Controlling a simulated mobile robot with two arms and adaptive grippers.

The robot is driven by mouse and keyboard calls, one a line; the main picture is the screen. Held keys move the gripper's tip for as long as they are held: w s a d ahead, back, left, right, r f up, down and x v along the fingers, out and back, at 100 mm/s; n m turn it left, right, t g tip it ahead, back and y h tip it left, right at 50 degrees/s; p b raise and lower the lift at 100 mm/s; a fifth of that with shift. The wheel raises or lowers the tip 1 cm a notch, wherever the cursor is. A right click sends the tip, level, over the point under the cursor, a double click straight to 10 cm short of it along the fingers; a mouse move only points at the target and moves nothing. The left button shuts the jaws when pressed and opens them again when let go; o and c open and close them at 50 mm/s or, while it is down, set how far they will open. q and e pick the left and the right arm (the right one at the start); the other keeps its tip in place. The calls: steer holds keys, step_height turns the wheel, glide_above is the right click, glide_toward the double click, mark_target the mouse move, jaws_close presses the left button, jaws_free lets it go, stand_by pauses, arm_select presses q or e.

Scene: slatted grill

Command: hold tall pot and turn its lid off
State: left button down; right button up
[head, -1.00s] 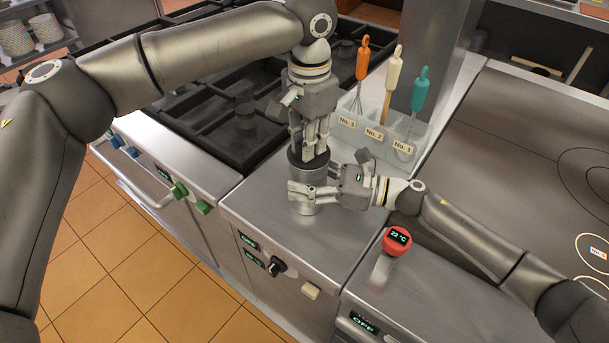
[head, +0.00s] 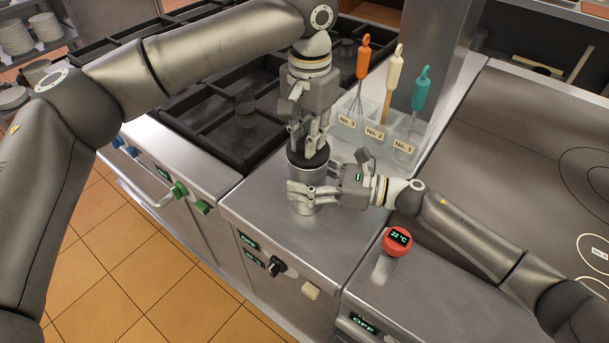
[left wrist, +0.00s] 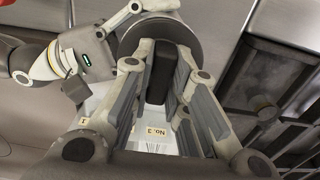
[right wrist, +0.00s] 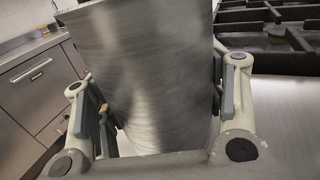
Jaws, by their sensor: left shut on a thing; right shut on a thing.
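The tall pot (head: 299,174) is a steel cylinder standing upright on the steel counter. Its dark lid (head: 318,158) sits on top. My left gripper (head: 310,146) comes down from above and is shut on the lid's black handle; in the left wrist view the handle (left wrist: 160,78) is between the fingers, with the lid disc (left wrist: 165,28) beyond. My right gripper (head: 296,192) reaches in from the right and is shut around the pot's lower side. In the right wrist view the pot wall (right wrist: 150,75) fills the space between the fingers. The pot's far side is hidden.
Behind the pot is a clear holder (head: 372,134) with orange, cream and teal handled utensils, close to my left gripper. The slatted grill (head: 215,125) lies at left. A red temperature knob (head: 397,242) is at right, near my right forearm. The counter front (head: 270,225) is clear.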

arm_select(q)
steer(key=shift+r, duration=1.4)
steer(key=shift+d, duration=0.1)
arm_select(e)
steer(key=o, duration=1.2)
steer(key=shift+d, duration=0.1)
